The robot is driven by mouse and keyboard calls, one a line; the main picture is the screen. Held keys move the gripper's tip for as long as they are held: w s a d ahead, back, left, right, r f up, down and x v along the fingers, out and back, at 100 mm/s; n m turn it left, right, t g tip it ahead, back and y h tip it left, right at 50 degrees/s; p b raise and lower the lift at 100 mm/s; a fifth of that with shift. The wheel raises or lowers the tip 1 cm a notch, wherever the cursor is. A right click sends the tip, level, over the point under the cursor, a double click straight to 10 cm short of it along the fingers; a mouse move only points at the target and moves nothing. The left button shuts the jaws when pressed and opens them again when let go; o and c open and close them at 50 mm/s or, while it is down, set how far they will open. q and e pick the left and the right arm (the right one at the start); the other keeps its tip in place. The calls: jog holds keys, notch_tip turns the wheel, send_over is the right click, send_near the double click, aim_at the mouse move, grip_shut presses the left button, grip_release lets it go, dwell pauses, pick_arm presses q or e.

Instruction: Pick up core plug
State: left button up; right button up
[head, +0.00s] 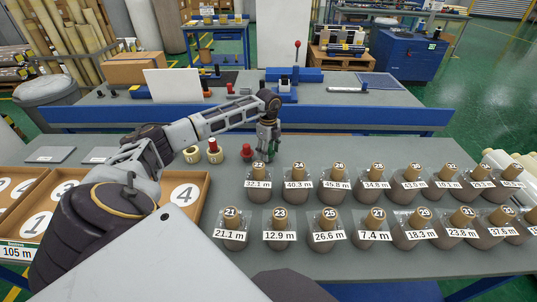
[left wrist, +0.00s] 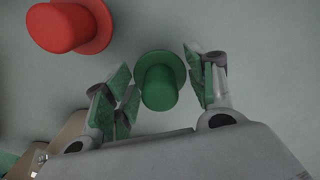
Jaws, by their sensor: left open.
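A green core plug (left wrist: 160,82) with a flanged rim stands on the grey table, seen from above in the left wrist view. My left gripper (left wrist: 158,88) is open, with one finger on each side of the green plug; I cannot tell if either touches it. In the head view my left gripper (head: 266,154) points down at the table and mostly hides the green plug. A red core plug (left wrist: 72,27) lies up and left of it in the left wrist view; it also shows in the head view (head: 247,152). My right gripper is not in view.
Wrapped rolls with cores and length labels stand in two rows, such as the 32.1 m roll (head: 258,178). A numbered cardboard tray (head: 198,222) lies at the left. A second bench (head: 350,118) stands behind.

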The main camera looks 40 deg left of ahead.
pick_arm(q)
jog(key=shift+c, duration=0.3)
jog(key=c, duration=0.5)
jog(key=shift+r, duration=0.1)
jog(key=shift+r, duration=0.85)
notch_tip(320, 180, up, 7)
jog(key=shift+f, duration=0.1)
jog(key=shift+r, duration=0.7)
